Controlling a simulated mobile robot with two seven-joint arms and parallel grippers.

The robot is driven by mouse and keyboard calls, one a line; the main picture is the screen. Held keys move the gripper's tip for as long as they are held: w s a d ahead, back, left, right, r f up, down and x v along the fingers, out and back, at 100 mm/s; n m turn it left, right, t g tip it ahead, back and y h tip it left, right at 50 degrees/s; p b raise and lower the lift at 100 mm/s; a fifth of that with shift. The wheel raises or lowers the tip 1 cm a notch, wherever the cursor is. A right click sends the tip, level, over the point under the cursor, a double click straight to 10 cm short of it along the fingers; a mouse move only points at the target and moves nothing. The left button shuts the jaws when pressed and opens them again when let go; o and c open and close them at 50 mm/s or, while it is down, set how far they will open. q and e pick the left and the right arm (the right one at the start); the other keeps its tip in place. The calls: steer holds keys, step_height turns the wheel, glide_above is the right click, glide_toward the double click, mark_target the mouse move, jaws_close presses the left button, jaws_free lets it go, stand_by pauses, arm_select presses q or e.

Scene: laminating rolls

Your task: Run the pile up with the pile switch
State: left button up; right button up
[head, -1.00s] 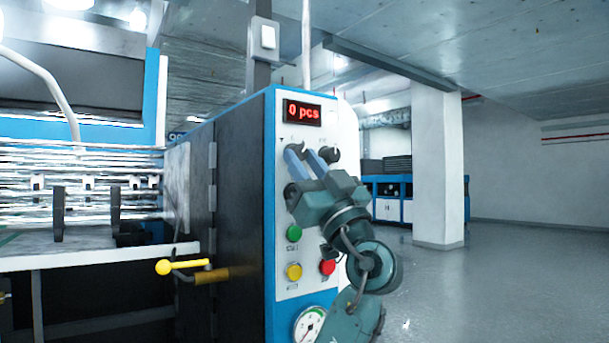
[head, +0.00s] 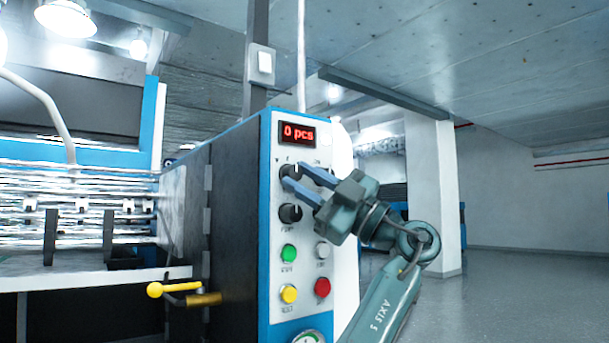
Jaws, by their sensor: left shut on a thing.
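The control panel (head: 307,235) on the machine's end carries black knobs and coloured buttons. The upper-left knob (head: 287,170), with a small down-pointing triangle beside it, seems to be the pile switch; its label is partly covered. My left gripper (head: 295,177) reaches in from the lower right, its two blue fingers shut on this knob. The fingers hide part of the knob and of the upper-right knob. A lower knob (head: 290,213) sits just below the fingers, free of them. My right gripper is not in view.
A red display (head: 297,133) above the knobs reads "0 pcs". Green (head: 288,253), grey, yellow and red (head: 322,288) buttons sit below. A yellow-ended lever (head: 156,290) sticks out left of the panel. Open floor (head: 510,300) lies to the right.

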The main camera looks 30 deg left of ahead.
arm_select(q)
steer(key=shift+n, duration=0.3)
steer(key=o, duration=1)
steer(key=v, duration=1.3)
steer(key=shift+w+d, duration=0.1)
steer(key=shift+w, duration=0.05)
